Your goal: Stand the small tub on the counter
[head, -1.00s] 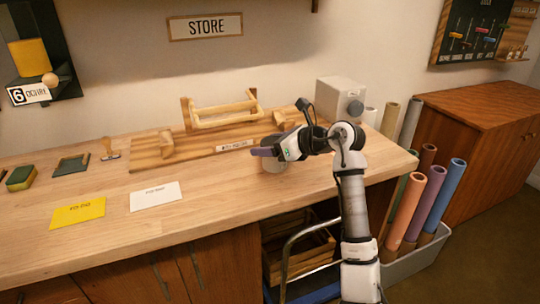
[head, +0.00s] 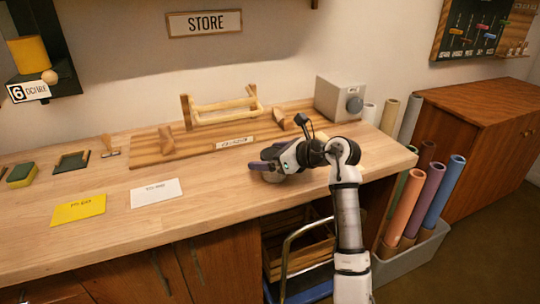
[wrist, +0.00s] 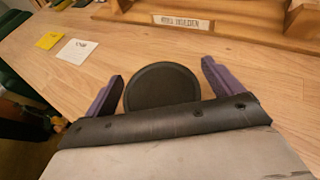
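The small tub (wrist: 162,88) shows in the wrist view as a dark round top between my gripper's fingers. In the head view its grey side (head: 272,178) shows only in part, low under my gripper (head: 259,163), near the counter's front right. My gripper (wrist: 162,85) has its two purple fingers apart, one on each side of the tub, with narrow gaps visible. The tub looks upright, its top level. Its base is hidden, so its contact with the wooden counter (head: 225,195) cannot be made out.
A wooden rack board (head: 150,158) with a label lies behind the tub, and a grey box (head: 338,98) stands at the back right. A yellow card (head: 78,207) and a white card (head: 156,192) lie to the left. Bare counter lies between cards and tub.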

